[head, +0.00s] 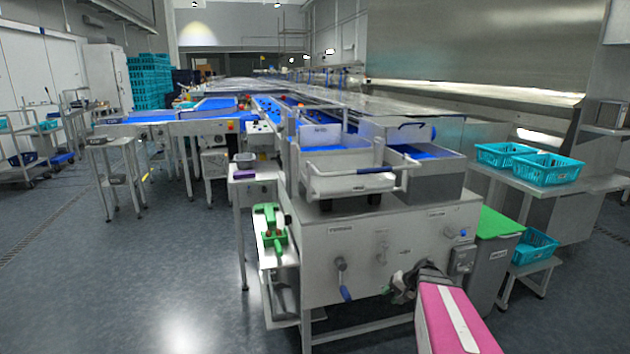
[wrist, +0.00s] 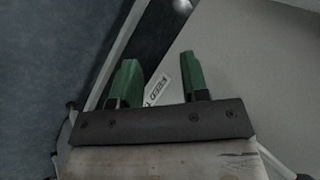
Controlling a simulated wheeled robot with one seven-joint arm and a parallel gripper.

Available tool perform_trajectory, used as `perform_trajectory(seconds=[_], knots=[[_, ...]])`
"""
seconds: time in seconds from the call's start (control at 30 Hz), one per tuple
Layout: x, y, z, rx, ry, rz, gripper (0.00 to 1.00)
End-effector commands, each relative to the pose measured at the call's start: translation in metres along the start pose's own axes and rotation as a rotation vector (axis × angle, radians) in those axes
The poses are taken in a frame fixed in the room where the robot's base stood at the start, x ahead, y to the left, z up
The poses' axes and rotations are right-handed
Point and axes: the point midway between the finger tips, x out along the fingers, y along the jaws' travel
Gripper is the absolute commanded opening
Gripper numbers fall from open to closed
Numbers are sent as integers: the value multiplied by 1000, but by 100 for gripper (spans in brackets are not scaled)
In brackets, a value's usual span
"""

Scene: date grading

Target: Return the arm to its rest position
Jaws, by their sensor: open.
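My arm, with a pink cover and a white stripe, reaches in from the lower right of the head view. My gripper (head: 402,290) is at its far end, in front of the grey machine cabinet (head: 325,270). In the wrist view my gripper (wrist: 158,80) shows two green fingers set well apart with nothing between them. Beyond the fingers are a pale panel (wrist: 250,75) with a small label and a dark gap. The fingertips are too small to make out in the head view.
A bin with a green lid (head: 500,222) and teal crates (head: 545,169) stand at the right. A green tool (head: 270,230) lies on a left side shelf.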

Motion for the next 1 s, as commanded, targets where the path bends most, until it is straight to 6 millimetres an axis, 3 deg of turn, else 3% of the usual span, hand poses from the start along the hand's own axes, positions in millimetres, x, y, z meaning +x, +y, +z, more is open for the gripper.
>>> perform_trajectory(seconds=[0.03,0.1,0.4,0.57,1.0], knots=[[1,-15,24,-39,-31,60,42],[3,-26,47,-86,-67,147,42],[-8,-60,126,-276,-145,498,42],[-16,-68,142,-335,-147,605,42],[-16,-68,143,-337,-147,609,42]])
